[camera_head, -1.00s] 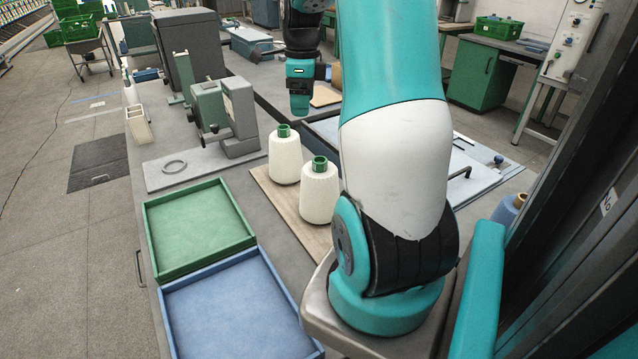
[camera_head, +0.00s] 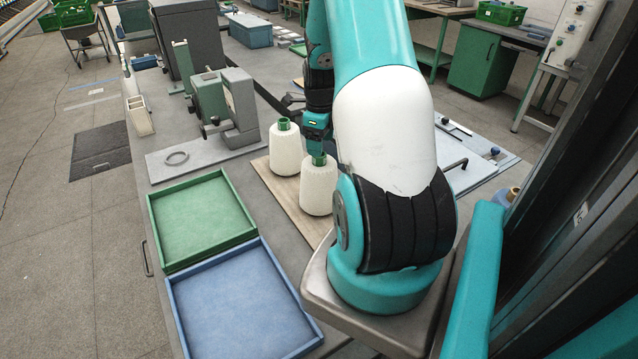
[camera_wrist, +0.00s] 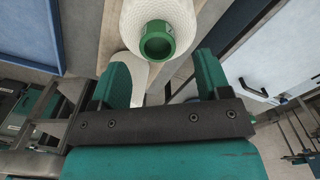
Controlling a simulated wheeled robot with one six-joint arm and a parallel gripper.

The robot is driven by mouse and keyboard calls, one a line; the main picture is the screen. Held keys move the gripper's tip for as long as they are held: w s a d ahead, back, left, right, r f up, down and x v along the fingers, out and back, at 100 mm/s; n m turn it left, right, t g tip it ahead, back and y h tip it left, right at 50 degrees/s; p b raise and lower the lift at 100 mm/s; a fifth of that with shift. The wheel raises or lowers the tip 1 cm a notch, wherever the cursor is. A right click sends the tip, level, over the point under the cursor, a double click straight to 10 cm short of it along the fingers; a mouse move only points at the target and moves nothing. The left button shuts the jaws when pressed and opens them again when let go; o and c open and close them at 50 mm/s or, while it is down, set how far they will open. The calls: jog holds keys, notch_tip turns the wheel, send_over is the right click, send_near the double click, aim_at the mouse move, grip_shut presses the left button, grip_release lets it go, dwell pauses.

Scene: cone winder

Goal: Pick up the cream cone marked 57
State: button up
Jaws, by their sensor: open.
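Two cream cones with green tube ends stand upright on a wooden board (camera_head: 268,178): a rear cone (camera_head: 285,152) and a front cone (camera_head: 318,188). No 57 marking is legible on either. My gripper (camera_head: 317,150) hangs right by the front cone's top in the head view; its fingertips are hard to make out there. In the wrist view my gripper (camera_wrist: 162,70) is open and empty. One cone (camera_wrist: 190,18) with its green tube end (camera_wrist: 157,41) lies just ahead of the fingers. Part of another cream cone (camera_wrist: 141,76) shows between them, mostly hidden.
A green tray (camera_head: 200,222) and a blue tray (camera_head: 240,300) stand empty at the bench's left. A grey-green device (camera_head: 225,110) on a grey plate with a ring (camera_head: 177,158) stands behind them. A light blue panel (camera_head: 465,165) lies to the right.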

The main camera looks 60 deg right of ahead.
aim_at(319, 181)
jog(key=shift+w+a+f+p, duration=0.15)
jog(key=shift+f+p, duration=0.65)
jog(key=shift+f, duration=1.4)
jog(key=shift+c, duration=0.2)
jog(key=c, duration=1.1)
jog(key=shift+o, duration=0.2)
jog(key=shift+r, duration=0.15)
